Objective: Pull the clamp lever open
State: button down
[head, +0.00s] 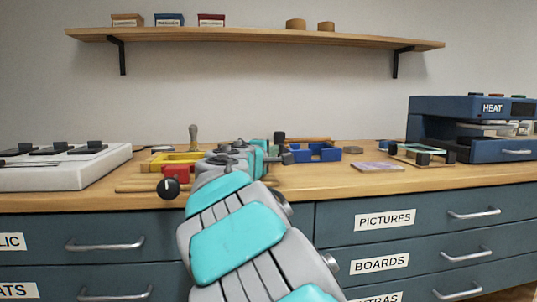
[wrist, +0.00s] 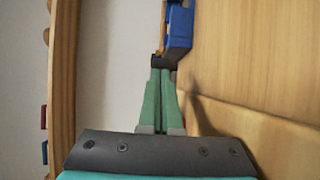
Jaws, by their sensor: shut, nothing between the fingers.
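A low blue fixture (head: 318,152) stands on the bench ahead of my gripper, with a wooden bar behind it and a black upright piece (head: 279,137) at its left. The blue fixture also shows in the wrist view (wrist: 181,28). My gripper (wrist: 160,72) has its green fingers together, with nothing between them. A small black piece (wrist: 158,60) shows at the fingertips, beside the blue fixture; I cannot tell whether they touch. In the head view my arm partly hides my gripper. I cannot make out for sure which part is the clamp lever.
A yellow tray (head: 170,160) and a red block with a black knob (head: 170,187) lie left. A white panel (head: 60,168) stands farther left. A small frame (head: 420,154) and a blue heat press (head: 440,131) stand right. A shelf (head: 250,36) runs above.

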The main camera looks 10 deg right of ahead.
jog(key=shift+w+d, duration=0.2)
jog(key=shift+w, duration=0.1)
jog(key=shift+d+f, duration=0.1)
jog(key=shift+d, duration=0.05)
jog(key=shift+w+d+n+t+y+b, duration=0.2)
jog(key=shift+w+n+t+y, duration=0.1)
jog(key=shift+n+y, duration=0.25)
jog(key=shift+w+d+n+t+y+b, duration=0.1)
jog(key=shift+w+n+t+y+b, duration=0.2)
jog(key=shift+y, duration=0.35)
jog(key=shift+w+n+t+y, duration=0.2)
jog(key=shift+n+t+y, duration=0.1)
jog(key=shift+n+y, duration=0.4)
jog(key=shift+w+p, duration=0.3)
jog(key=shift+w, duration=0.2)
jog(key=shift+s, duration=0.15)
